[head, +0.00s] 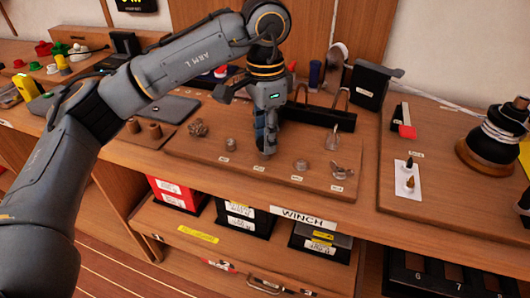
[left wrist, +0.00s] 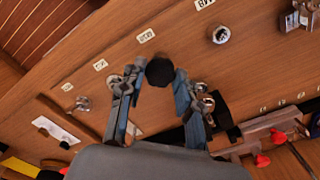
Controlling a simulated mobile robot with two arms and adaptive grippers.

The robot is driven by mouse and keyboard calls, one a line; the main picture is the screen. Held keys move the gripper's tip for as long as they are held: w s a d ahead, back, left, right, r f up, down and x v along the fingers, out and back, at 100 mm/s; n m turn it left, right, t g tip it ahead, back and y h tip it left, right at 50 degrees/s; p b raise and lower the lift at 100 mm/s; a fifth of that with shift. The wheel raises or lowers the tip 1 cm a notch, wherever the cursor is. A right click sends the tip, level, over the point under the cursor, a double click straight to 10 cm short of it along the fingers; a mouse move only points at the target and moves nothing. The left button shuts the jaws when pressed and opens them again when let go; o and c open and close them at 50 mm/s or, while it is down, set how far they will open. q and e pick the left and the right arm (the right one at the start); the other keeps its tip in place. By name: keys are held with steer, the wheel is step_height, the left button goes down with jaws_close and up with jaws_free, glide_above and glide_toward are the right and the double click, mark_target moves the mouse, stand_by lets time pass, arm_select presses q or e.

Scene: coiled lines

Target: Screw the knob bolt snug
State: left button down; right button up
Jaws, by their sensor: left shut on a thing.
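My left gripper (head: 266,150) points down at the wooden board (head: 205,155) on the bench in the head view. In the left wrist view its two fingers (left wrist: 159,85) are shut on the black knob (left wrist: 159,72), which shows between the fingertips against the wood. In the head view the fingers hide the knob. The bolt's shank and any gap under the knob are hidden, so I cannot tell how deep it sits. My right gripper is in neither view.
Metal fittings stand close by on the board: a round one (head: 231,144) to the left, another (head: 301,165) to the right, and a wing-shaped one (head: 341,172). A black rack (head: 315,114) stands behind. A rope-wound winch (head: 495,138) is at the far right.

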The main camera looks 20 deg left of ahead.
arm_select(q)
steer(key=c, duration=0.6)
jaws_free()
steer(key=shift+o, duration=0.2)
steer(key=shift+r, duration=0.3)
steer(key=shift+r+p, duration=1.6)
steer(key=shift+r, duration=0.65)
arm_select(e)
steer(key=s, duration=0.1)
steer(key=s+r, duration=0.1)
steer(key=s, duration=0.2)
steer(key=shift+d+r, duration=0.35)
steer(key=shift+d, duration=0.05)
